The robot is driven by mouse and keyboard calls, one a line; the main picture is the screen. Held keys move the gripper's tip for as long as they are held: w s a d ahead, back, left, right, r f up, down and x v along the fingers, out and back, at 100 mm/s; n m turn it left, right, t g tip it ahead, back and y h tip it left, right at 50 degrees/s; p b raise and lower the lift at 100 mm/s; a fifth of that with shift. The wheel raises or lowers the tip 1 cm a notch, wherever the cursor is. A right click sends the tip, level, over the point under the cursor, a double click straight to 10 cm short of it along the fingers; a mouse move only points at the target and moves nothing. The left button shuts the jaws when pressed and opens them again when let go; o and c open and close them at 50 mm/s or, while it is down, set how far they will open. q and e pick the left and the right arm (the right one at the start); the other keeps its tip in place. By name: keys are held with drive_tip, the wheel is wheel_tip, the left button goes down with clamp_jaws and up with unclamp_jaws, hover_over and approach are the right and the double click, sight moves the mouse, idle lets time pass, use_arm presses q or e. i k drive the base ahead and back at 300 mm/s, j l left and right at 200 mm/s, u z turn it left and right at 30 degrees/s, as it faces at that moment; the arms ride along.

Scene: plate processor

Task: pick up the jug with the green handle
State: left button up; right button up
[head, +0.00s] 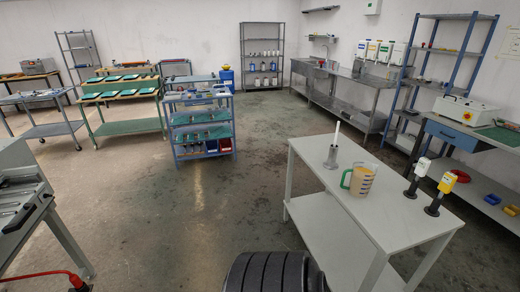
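The jug with the green handle (360,179) stands upright on the grey table (388,214) at the right of the head view. It is clear with dark markings and holds something orange-tan. Its green handle (346,178) is on its left side, facing left in the picture. Neither of my grippers is in view, and nothing is seen touching the jug.
Left of the jug, a grey metal holder (331,158) carries an upright white rod. Right of it stand a white-topped tool (418,174) and a yellow-topped tool (441,194) with black bases. A blue shelf cart (203,138) stands beyond open floor (235,210).

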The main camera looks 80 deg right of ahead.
sight(363, 173)
drive_tip(key=k+z, duration=0.1)
drive_tip(key=z, duration=2.9)
drive_tip(key=j+z, duration=0.15)
drive_tip(key=z, duration=0.35)
drive_tip(key=i+l+u, duration=0.1)
drive_tip(key=u, duration=4.1)
drive_tip(key=i+u, duration=0.1)
drive_tip(key=u, duration=0.6)
drive_tip(key=l+z, duration=0.1)
drive_tip(key=z, duration=3.55)
drive_tip(key=k+z, duration=0.1)
drive_tip(key=z, duration=1.15)
